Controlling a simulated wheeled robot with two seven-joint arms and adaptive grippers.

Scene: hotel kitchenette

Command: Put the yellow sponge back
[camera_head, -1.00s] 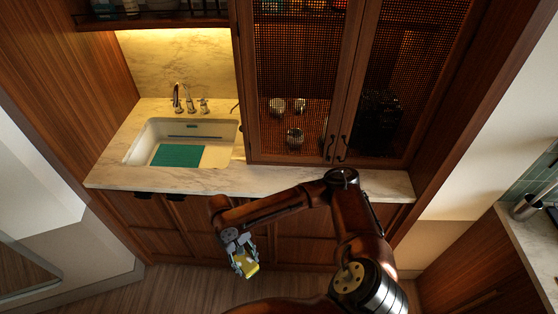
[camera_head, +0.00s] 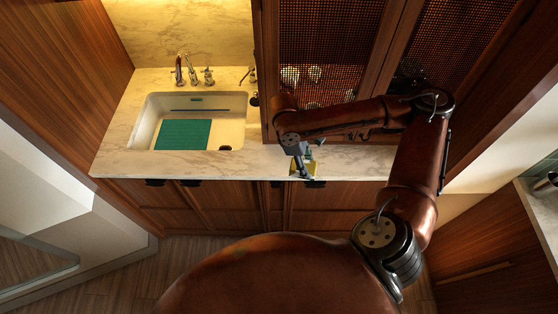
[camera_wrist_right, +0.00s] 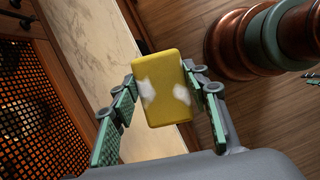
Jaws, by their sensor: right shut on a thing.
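The yellow sponge (camera_wrist_right: 162,88), with whitish patches on its face, is held between the two green-padded fingers of my right gripper (camera_wrist_right: 160,100). In the head view my right gripper (camera_head: 302,168) is over the front edge of the marble counter, right of the sink, and the sponge (camera_head: 296,170) shows partly behind its fingers. My left gripper is not in view.
The marble counter (camera_head: 117,150) is clear around the sink. A faucet with handles (camera_head: 192,75) stands behind the basin. Mesh-front cabinet doors (camera_head: 330,50) rise behind my right arm. Dark handles (camera_head: 192,183) show along the counter's front.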

